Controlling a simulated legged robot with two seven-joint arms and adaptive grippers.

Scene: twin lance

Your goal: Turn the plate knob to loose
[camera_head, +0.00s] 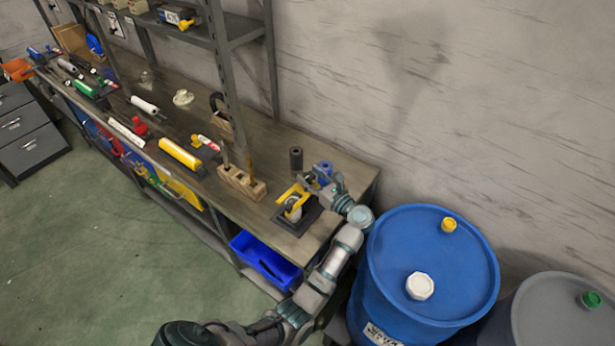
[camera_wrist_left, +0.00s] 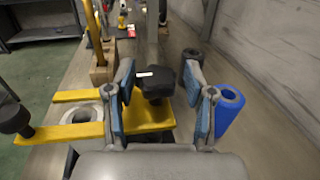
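A black knob (camera_wrist_left: 154,82) with a small white mark stands on a yellow plate (camera_wrist_left: 148,116) in the left wrist view. In the head view the yellow plate (camera_head: 293,194) sits on a dark base near the right end of the workbench. My left gripper (camera_head: 325,184) is at the plate's right side. In the left wrist view my left gripper (camera_wrist_left: 160,85) is open, with one finger on each side of the knob and gaps to both. I cannot tell how far the fingertips reach past it. The knob is not clear in the head view. My right gripper is not in view.
A dark cylinder (camera_head: 296,158) and a blue cylinder (camera_wrist_left: 229,108) stand behind the plate, the blue one close to the right finger. A wooden block (camera_head: 241,183) with upright tools stands left. A blue drum (camera_head: 430,265) stands beside the bench.

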